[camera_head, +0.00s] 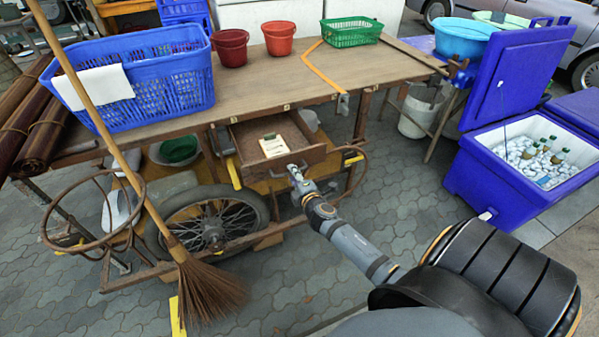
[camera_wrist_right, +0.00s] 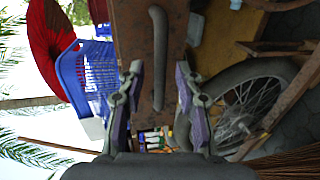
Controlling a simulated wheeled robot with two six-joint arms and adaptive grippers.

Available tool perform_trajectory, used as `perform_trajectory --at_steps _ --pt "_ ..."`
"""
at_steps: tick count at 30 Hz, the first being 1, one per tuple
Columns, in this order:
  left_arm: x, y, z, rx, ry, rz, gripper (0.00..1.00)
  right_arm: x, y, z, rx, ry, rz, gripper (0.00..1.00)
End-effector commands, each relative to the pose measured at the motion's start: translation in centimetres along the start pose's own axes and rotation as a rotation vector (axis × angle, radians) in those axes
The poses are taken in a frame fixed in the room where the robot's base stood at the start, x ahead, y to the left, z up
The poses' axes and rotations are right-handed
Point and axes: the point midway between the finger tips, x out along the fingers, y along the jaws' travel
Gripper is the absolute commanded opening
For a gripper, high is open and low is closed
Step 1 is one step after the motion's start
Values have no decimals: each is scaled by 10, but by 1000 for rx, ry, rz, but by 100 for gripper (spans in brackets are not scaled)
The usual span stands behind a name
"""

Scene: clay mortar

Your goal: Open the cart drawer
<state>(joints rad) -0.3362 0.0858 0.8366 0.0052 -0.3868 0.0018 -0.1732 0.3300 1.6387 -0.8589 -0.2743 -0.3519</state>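The wooden cart drawer (camera_head: 312,154) is pulled out partway under the cart top, with a pale card-like item (camera_head: 273,146) inside it. In the right wrist view the brown drawer front (camera_wrist_right: 130,35) carries a dark bar handle (camera_wrist_right: 158,55). My right gripper (camera_head: 295,170) is at the drawer front. In the wrist view its two fingers (camera_wrist_right: 158,78) are spread, one on each side of the handle, with gaps visible on both sides. The handle is mostly hidden by the gripper in the head view. My left gripper is not in view.
The cart top (camera_head: 250,88) holds a blue basket (camera_head: 165,85), red pots (camera_head: 231,48) and a green basket (camera_head: 352,32). A broom (camera_head: 205,290) leans at the left front. A spoked wheel (camera_head: 210,222) is below. A blue cooler (camera_head: 480,185) stands right; paving before the cart is open.

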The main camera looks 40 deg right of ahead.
Motion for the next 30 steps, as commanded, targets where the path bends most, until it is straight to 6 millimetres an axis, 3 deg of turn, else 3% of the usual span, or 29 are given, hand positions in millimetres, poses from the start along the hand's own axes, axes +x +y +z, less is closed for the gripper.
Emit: perform_trajectory --at_steps 6,12,30 --pt "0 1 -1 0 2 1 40 -56 -1 0 -3 2 -2 35" --pt "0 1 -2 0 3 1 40 -86 0 0 -2 0 -1 35" --pt "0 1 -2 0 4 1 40 -92 0 0 0 0 0 35"
